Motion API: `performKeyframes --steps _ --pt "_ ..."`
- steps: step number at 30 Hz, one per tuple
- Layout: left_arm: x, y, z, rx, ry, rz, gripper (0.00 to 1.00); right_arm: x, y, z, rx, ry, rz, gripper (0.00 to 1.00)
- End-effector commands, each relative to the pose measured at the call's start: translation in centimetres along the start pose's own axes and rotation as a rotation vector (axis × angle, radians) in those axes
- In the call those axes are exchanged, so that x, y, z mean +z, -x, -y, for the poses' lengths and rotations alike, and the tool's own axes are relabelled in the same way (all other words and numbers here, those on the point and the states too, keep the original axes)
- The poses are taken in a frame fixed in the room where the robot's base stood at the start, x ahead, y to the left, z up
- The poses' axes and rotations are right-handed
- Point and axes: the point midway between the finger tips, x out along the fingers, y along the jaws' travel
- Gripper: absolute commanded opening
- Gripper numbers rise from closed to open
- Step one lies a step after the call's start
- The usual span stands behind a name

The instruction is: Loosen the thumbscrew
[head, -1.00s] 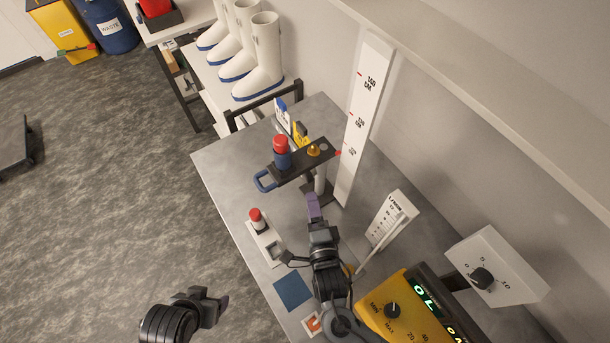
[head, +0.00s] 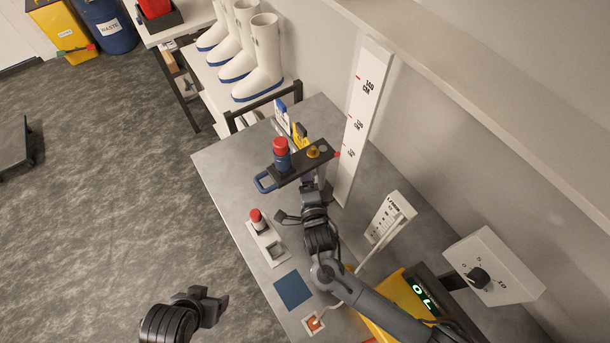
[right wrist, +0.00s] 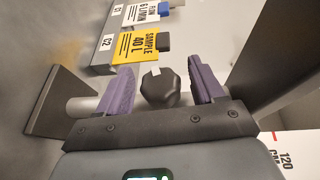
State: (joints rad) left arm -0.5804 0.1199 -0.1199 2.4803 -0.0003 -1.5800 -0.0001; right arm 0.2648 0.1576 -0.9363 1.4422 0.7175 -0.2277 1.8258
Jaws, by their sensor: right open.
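A black faceted knob (right wrist: 160,88), which looks like the thumbscrew, has a small white mark and shows in the right wrist view. My right gripper (right wrist: 163,80) is open, with one purple finger on each side of the knob and a gap at both sides. In the head view my right gripper (head: 312,182) is close under the dark stand arm (head: 297,165), and the knob is hidden there. My left gripper (head: 216,302) hangs over the floor, away from the bench; its jaw gap is not clear.
A red-and-blue cylinder (head: 282,155) and a brass knob (head: 313,152) sit on the stand arm. A white height scale (head: 356,125) stands behind. Yellow (right wrist: 139,44) and blue labelled tags are close to the fingers. A red button box (head: 264,238) is on the bench.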

Motion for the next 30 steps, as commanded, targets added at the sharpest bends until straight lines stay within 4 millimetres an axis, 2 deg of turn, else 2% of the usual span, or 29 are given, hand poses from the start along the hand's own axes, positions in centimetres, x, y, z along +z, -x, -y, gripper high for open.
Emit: performKeyframes --steps 5,15,26,29,30 --pt "0.0 0.0 0.0 0.000 0.000 0.000 0.67 0.0 0.0 0.0 0.000 0.000 0.000 0.67" --pt "0.0 0.0 0.0 0.000 0.000 0.000 0.67 0.0 0.0 0.0 0.000 0.000 0.000 0.17" --pt "-0.4 1.1 0.0 0.000 0.000 0.000 0.67 0.4 0.0 0.5 0.075 0.018 -0.003 0.16" --pt "-0.7 2.2 0.1 0.000 0.000 0.001 0.67 0.2 0.1 0.7 0.130 0.042 -0.004 0.16" --pt "-1.0 3.1 0.1 0.000 0.000 0.002 0.67 0.1 0.1 1.0 0.163 0.058 -0.004 0.16"
